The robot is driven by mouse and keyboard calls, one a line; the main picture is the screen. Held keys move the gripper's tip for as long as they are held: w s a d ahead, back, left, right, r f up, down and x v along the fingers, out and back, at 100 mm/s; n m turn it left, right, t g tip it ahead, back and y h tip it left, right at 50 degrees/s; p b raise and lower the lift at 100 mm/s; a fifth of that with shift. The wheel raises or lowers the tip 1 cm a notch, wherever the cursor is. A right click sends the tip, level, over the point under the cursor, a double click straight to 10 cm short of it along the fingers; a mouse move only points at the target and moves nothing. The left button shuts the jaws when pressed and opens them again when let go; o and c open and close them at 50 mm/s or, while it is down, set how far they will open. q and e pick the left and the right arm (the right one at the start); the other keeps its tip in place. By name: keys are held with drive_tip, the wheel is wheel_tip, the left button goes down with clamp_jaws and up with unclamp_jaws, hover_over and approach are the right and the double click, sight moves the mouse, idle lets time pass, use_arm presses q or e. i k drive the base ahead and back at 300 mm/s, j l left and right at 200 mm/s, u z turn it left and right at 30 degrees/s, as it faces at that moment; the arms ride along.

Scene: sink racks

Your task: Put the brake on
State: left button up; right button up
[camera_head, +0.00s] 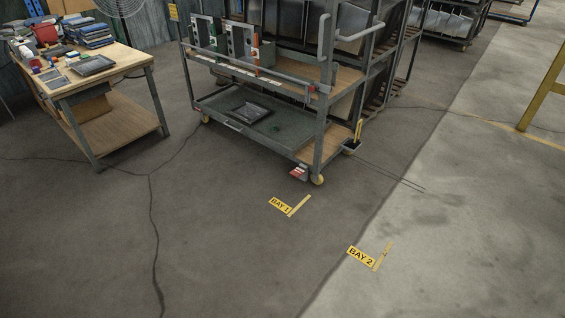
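A grey metal cart (230,122) with upright posts stands on the concrete floor in the upper middle of the head view. A pale caster (317,180) shows under its near right corner. A small red and white piece (299,172) sits low beside that caster; it looks like a brake pedal, but I cannot tell whether it is up or down. Another caster (205,119) shows under the cart's left end. A dark flat piece (351,147) with a yellow upright bar (358,131) is at the right corner. Neither of my grippers is in view.
Floor labels BAY 1 (280,206) and BAY 2 (360,257), each with a yellow strip, lie in front of the cart. A cluttered wooden workbench (128,58) stands at left. A yellow frame (540,92) is at right. The foreground floor is clear.

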sight(298, 171)
drive_tip(key=i+j+z, duration=0.35)
drive_tip(key=i+j, duration=0.25)
drive_tip(key=j, duration=0.15)
drive_tip(key=i+z, duration=0.1)
drive_tip(key=i, duration=0.5)
